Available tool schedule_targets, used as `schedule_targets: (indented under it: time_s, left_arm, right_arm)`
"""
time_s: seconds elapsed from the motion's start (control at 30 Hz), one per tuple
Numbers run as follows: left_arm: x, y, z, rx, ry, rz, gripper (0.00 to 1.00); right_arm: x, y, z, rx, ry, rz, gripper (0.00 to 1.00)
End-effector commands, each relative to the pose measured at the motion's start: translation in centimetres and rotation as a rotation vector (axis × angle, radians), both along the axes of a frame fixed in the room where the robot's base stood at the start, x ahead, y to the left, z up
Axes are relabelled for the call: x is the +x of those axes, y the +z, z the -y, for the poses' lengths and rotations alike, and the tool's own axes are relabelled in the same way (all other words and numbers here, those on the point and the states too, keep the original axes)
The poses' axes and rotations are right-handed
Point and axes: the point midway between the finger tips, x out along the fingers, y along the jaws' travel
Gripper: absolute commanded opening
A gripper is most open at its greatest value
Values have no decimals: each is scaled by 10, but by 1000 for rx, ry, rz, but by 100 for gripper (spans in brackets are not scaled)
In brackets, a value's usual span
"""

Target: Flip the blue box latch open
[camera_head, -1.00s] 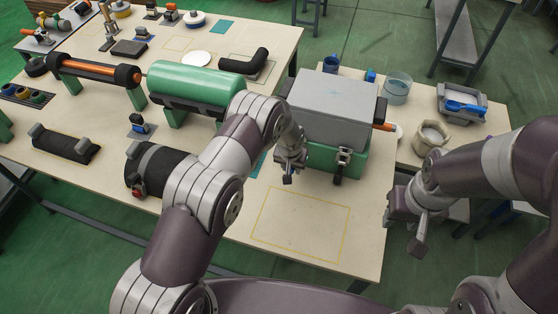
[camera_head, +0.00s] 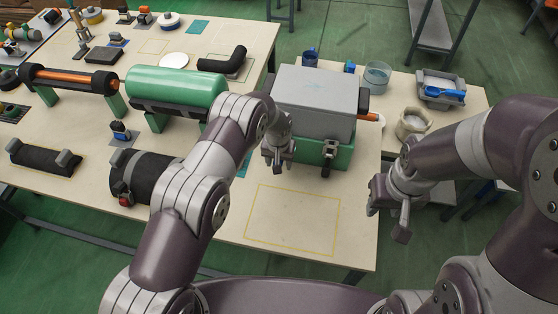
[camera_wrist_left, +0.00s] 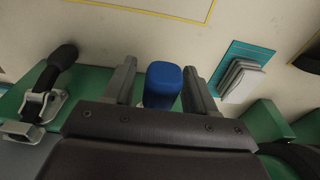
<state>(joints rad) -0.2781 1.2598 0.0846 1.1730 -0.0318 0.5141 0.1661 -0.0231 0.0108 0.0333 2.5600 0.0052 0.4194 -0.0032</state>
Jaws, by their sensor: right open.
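The box has a grey lid (camera_head: 316,92) over a green body (camera_head: 312,152) and stands on the near table's right side. The lid is down. The blue latch handle (camera_wrist_left: 162,84) shows in the left wrist view; in the head view my left arm hides it. My left gripper (camera_wrist_left: 161,84) is at the box's front, its two fingers apart on either side of the blue handle. I cannot tell whether either touches it. A second latch with a black handle (camera_wrist_left: 57,66) sits beside it, also seen in the head view (camera_head: 328,154). My right gripper (camera_head: 388,210) is open and empty, off the table's right edge.
A yellow-outlined area (camera_head: 292,220) in front of the box is bare. A green cylinder (camera_head: 176,86) and a black roll (camera_head: 150,178) stand left of my left arm. A side table behind holds a clear container (camera_head: 377,75) and a beige pot (camera_head: 412,123).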

Motion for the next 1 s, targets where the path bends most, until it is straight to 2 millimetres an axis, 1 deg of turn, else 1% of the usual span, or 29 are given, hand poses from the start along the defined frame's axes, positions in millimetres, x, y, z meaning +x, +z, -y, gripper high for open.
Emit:
schedule_targets:
  time_s: [0.17,0.27,0.37,0.6,0.7,0.83,1.0]
  left_arm:
    - [0,1,0,0,0,1,56]
    - [0,9,0,0,0,2,56]
    - [-2,26,0,-2,0,6,56]
    - [-8,83,-1,-2,0,4,56]
    - [-11,104,-2,-2,0,4,56]
    - [-13,121,-2,-1,0,1,56]
    - [-14,126,-2,0,0,-1,56]
  right_arm:
    - [0,-1,0,0,0,0,43]
    - [0,-5,0,0,0,0,43]
    - [0,-12,0,0,0,0,43]
    - [0,-32,0,0,0,0,43]
    - [0,-37,0,0,0,0,43]
    - [0,-40,0,0,0,0,43]
    - [0,-39,0,0,0,0,43]
